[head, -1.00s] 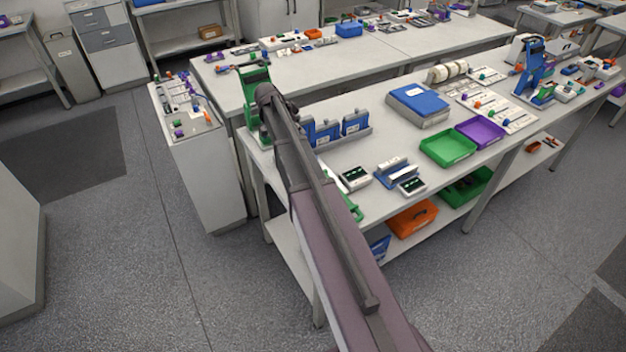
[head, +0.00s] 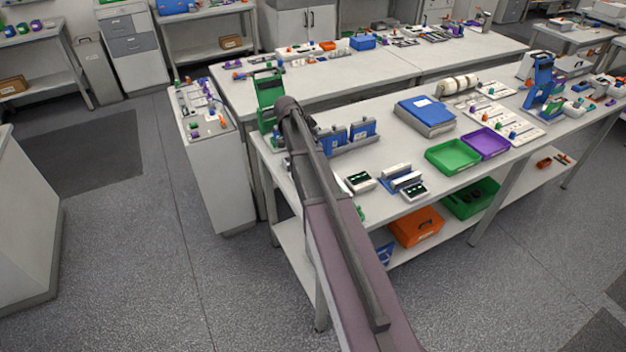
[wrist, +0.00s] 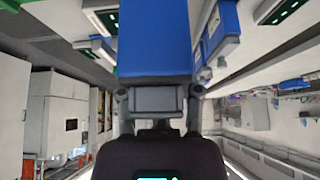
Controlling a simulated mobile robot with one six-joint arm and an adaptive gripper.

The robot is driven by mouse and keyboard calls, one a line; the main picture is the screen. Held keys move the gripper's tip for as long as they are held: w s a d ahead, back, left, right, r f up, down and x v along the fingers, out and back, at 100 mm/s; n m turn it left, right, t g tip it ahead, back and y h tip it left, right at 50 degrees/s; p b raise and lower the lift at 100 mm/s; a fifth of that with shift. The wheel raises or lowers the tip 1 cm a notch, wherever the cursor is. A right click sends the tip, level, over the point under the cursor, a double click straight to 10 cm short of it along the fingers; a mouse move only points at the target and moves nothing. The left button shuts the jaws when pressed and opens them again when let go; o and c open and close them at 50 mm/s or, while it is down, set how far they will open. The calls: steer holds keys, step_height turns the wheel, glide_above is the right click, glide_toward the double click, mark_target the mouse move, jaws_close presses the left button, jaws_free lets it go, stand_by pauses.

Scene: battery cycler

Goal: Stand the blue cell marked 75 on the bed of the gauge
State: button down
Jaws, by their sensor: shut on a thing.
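My gripper (wrist: 157,100) is shut on a blue block-shaped cell (wrist: 154,38) with a grey end, seen in the wrist view. No number shows on the face I see, so I cannot read its marking. In the head view my arm hides the gripper and the held cell. A blue and grey device with pale bars (head: 402,177) stands near the bench's front edge, between two small boxes with dark displays; it may be the gauge, but I cannot tell. The held cell's position over the bench is unclear.
A green stand (head: 268,98) is at the bench's left end. A green tray (head: 453,156), a purple tray (head: 487,143) and a blue-topped box (head: 426,112) lie farther right. Bare bench lies between rack and trays.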

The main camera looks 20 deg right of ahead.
steer(key=shift+f, duration=0.1)
step_height(320, 180, down, 6)
steer(key=b, duration=0.6)
stand_by(0.5)
steer(key=shift+f+b, duration=1.9)
steer(key=shift+b, duration=0.15)
steer(key=shift+f, duration=0.1)
steer(key=shift+c, duration=1.4)
jaws_free()
steer(key=shift+r, duration=0.2)
